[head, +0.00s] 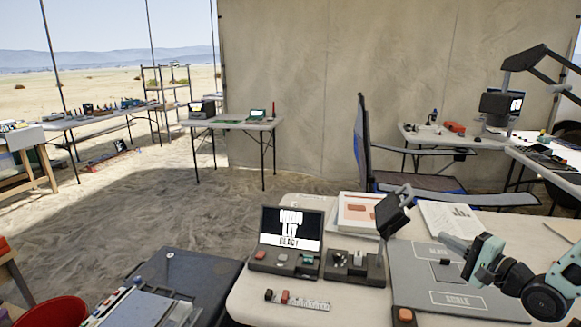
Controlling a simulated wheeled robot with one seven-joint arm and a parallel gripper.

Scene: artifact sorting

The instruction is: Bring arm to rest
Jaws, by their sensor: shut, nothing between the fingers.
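My arm reaches in from the lower right in teal and black over the near table (265,213). My gripper (453,243) is at its left end, above a grey mat (415,285) printed with white outlines and the word SCALE. The gripper is shut and empty, and looks clear of the mat, though the exact gap is hard to judge.
On the near table stand a screen unit (291,228), a dark device with a raised head (392,215), papers (450,219) and a ruler (305,304). A blue chair (362,150) stands behind. A dark case (190,268) and red bucket (52,312) are at left. Sandy floor is open beyond.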

